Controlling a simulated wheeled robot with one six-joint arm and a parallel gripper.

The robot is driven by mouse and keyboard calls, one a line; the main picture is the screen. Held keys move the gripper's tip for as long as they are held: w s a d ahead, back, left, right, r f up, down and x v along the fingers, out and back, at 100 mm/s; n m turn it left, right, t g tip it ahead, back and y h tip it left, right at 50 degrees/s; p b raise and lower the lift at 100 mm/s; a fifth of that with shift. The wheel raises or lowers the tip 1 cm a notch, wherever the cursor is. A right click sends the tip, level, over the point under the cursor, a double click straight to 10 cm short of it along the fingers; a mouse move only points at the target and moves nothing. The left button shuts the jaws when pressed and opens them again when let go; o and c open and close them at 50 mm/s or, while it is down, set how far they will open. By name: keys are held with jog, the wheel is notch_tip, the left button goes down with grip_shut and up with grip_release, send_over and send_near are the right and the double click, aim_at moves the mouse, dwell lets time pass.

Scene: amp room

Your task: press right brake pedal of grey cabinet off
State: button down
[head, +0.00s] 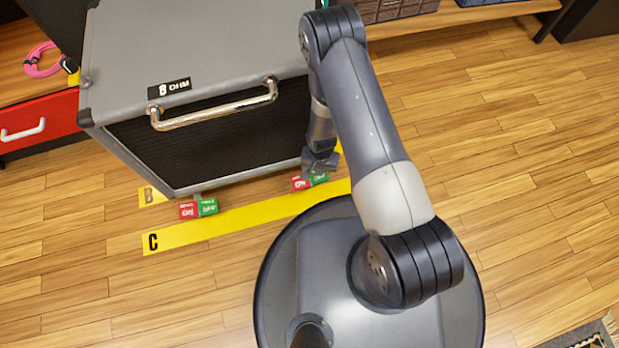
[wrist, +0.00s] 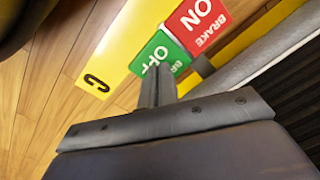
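The grey cabinet (head: 195,60) has a black mesh front, a chrome handle and an "8 OHM" label. Its right brake pedal (head: 301,184) sits on the floor at the cabinet's front edge, with a red ON half and a green OFF half. In the wrist view the red half (wrist: 200,22) and the green half (wrist: 160,55) read clearly. My gripper (head: 318,166) is over the right pedal from behind in the head view. In the wrist view its fingers (wrist: 156,82) look shut together and overlap the lower edge of the green half. I cannot tell if they touch it.
The left pedal (head: 187,211) has the same red and green halves. A yellow strip (head: 240,222) marked C lies on the floor before the pedals. A red drawer (head: 45,118) stands at far left. Wooden floor at right is clear.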

jog(key=shift+f+b, duration=0.4)
jog(key=shift+f, duration=0.15)
jog(key=shift+r+p, duration=2.2)
jog(key=shift+r, duration=1.4)
jog(key=shift+f, duration=0.1)
jog(key=shift+f+b, duration=2.25)
jog(key=shift+f, duration=1.35)
jog(key=shift+r, duration=0.25)
jog(key=shift+r, duration=0.1)
notch_tip(320, 180, up, 9)
jog(key=p, duration=0.7)
